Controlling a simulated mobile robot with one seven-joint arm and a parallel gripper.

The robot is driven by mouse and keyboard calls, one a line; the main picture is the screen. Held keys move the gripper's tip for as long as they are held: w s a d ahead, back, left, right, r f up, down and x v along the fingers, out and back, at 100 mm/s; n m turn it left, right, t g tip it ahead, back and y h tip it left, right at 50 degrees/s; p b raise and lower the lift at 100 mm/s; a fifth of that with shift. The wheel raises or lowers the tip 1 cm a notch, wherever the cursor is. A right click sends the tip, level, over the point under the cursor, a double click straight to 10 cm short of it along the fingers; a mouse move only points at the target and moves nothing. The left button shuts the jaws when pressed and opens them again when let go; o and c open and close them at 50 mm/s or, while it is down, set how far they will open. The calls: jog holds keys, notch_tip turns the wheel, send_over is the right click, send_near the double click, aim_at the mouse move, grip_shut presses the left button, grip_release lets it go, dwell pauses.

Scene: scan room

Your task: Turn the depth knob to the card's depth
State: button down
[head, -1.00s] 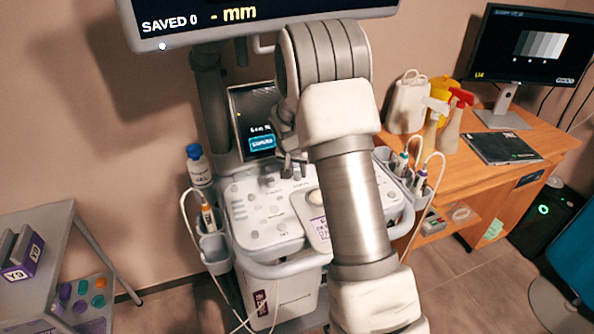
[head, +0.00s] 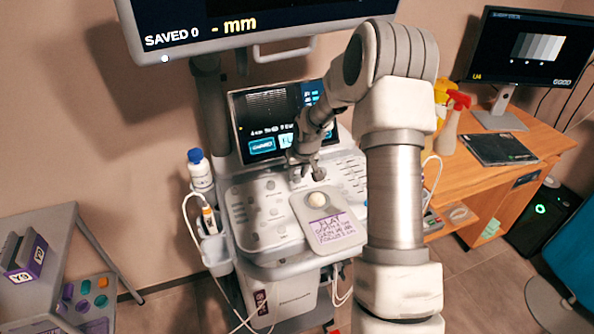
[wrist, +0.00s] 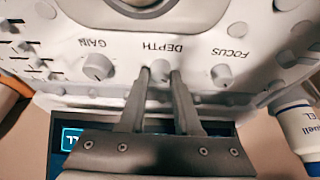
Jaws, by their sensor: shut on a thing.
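The depth knob (wrist: 160,74), a small grey knob under the upside-down label DEPTH, sits between the gain knob (wrist: 97,67) and the focus knob (wrist: 222,75) in the wrist view. My gripper (wrist: 160,80) is shut on the depth knob, one finger on each side. In the head view my gripper (head: 306,172) reaches down to the back of the console panel (head: 262,215), and the knob itself is hard to make out there. The card (head: 330,229), white with purple writing, lies on the console's front; its depth figure is too small to read surely.
The console's small screen (head: 262,124) stands just behind my gripper, with the large monitor (head: 220,40) above. A white bottle with a blue cap (head: 199,170) stands to the left. Probes hang at the console's sides. A wooden desk (head: 545,135) is at the right.

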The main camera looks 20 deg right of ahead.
jog(key=shift+n, duration=0.7)
jog(key=c, duration=0.6)
grip_release()
jog(key=shift+r, duration=0.1)
jog(key=p+v, duration=0.2)
jog(key=v, duration=1.5)
jog(key=shift+d, duration=0.3)
jog(key=shift+r, duration=0.15)
